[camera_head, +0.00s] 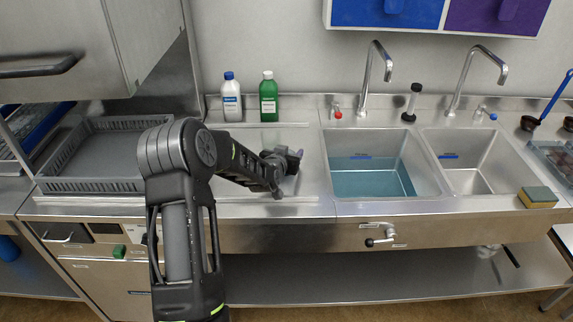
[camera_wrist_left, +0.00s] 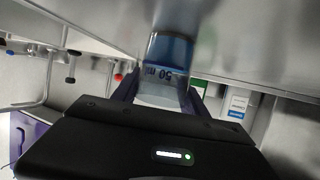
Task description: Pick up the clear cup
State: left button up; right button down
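The clear cup (camera_wrist_left: 168,70) shows in the left wrist view with a dark "50 ml" mark and a blue tint. It stands at the steel worktop, which shows at the top of that tilted view. My left gripper (camera_wrist_left: 163,92) has one finger on each side of the cup, very close to its wall; I cannot tell if both fingers touch it. In the head view my left gripper (camera_head: 293,160) is low over the worktop left of the sinks, and the cup there is mostly hidden by it. My right gripper is not in view.
A white bottle (camera_head: 231,98) and a green bottle (camera_head: 269,97) stand behind the gripper. A grey rack (camera_head: 100,130) lies to the left. Two sinks are on the right, the left one (camera_head: 372,175) holding blue water. A sponge (camera_head: 537,197) sits at the right edge.

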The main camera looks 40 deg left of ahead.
pick_arm(q)
jog(key=c, duration=0.8)
notch_tip(320, 180, up, 9)
jog(key=shift+r+b, duration=0.2)
jog(key=shift+b, duration=0.8)
jog(key=shift+r, duration=0.35)
jog(key=shift+a, duration=0.15)
